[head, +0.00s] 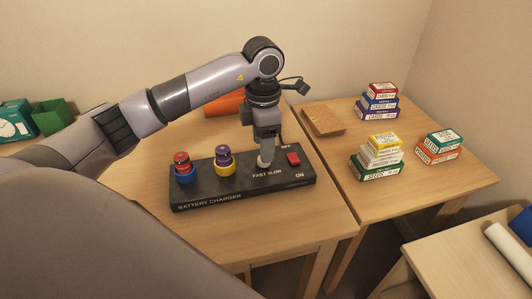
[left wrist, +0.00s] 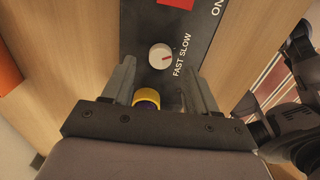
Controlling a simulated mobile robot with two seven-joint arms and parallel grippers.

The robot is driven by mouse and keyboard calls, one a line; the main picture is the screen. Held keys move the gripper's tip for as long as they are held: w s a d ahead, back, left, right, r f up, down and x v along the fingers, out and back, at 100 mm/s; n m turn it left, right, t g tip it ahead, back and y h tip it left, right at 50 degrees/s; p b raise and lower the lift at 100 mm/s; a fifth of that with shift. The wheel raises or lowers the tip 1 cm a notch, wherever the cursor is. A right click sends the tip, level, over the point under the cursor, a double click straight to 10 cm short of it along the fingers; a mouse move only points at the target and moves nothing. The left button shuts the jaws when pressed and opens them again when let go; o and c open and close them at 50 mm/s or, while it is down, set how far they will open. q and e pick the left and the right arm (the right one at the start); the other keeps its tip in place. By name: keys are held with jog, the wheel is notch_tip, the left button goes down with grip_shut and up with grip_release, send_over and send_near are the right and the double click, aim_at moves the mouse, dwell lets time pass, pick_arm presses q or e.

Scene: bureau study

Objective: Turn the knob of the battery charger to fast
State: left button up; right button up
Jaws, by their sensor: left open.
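The black battery charger (head: 190,199) lies on the wooden desk, with its lettering along the front edge. Its white round knob (left wrist: 160,56) has a red mark that points toward the FAST SLOW lettering; which word it favours is hard to tell. My left gripper (head: 264,158) points down over the knob and hides most of it in the head view. In the left wrist view the left gripper (left wrist: 160,76) is open, its two fingers apart, with the knob showing between and just beyond the tips. Contact cannot be made out.
The charger also carries a red switch (head: 293,159), a purple-and-yellow post (head: 224,161) and a red-and-blue post (head: 184,168). An orange object (head: 226,104) lies behind. Stacked boxes (head: 376,158) and a brown board (head: 323,120) rest on the right table.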

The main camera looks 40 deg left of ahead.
pick_arm(q)
jog(key=shift+f, duration=1.8)
jog(key=shift+c, duration=0.3)
jog(key=c, duration=1)
